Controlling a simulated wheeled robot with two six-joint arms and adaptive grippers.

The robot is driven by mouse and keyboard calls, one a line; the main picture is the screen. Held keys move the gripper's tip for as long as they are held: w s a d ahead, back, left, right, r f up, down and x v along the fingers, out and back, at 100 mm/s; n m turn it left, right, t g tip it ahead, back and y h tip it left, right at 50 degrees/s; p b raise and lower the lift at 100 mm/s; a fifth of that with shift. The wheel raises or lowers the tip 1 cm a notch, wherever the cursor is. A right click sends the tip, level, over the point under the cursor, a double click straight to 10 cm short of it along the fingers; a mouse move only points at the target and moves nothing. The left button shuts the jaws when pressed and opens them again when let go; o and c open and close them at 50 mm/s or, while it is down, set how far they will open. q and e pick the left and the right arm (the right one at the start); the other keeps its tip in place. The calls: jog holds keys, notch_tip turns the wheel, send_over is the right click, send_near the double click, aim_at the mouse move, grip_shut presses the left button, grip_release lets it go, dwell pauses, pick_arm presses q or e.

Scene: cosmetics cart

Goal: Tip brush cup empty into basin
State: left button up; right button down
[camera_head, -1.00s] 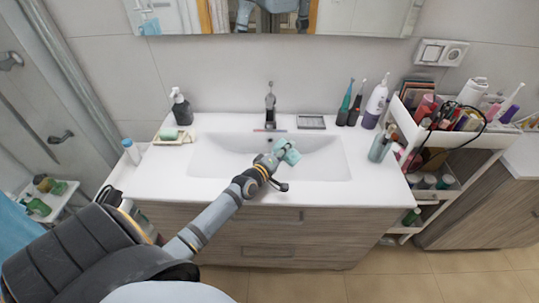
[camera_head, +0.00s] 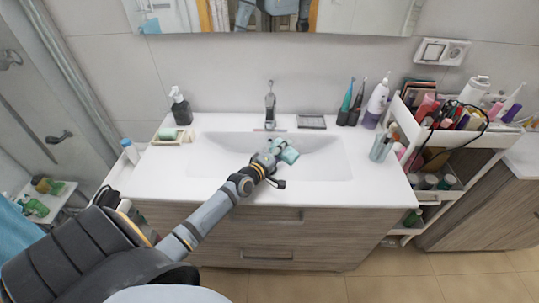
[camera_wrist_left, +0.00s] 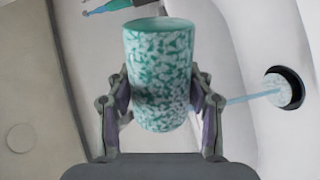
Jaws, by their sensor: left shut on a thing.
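My left gripper (camera_head: 271,160) reaches in from the left over the white basin (camera_head: 228,148). It is shut on the brush cup (camera_head: 288,154), which is speckled teal and white. In the left wrist view the cup (camera_wrist_left: 160,78) sits between the two fingers, its rim at the top of the picture, and its inside is mostly hidden. A thin light-blue strip (camera_wrist_left: 250,97) runs from beside the cup to a dark-ringed round drain (camera_wrist_left: 284,90); I cannot tell what the strip is. The cup hides part of the basin. My right gripper is not in view.
The faucet (camera_head: 270,105) stands behind the basin. A soap dish (camera_head: 172,138) and a dark pump bottle (camera_head: 180,107) are at left. Toothbrushes (camera_head: 346,102), a purple-white bottle (camera_head: 376,102) and a glass (camera_head: 382,146) are at right, beside the loaded cart (camera_head: 462,146).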

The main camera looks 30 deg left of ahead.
pick_arm(q)
jog(key=shift+a+f+b, duration=0.15)
jog(key=shift+a+b, duration=0.15)
jog(key=shift+a+r+n, duration=0.2)
jog(key=shift+r+n, duration=0.15)
jog(key=shift+n, duration=0.65)
jog(key=shift+a+r+n+h, duration=0.1)
jog(key=shift+n+h, duration=0.2)
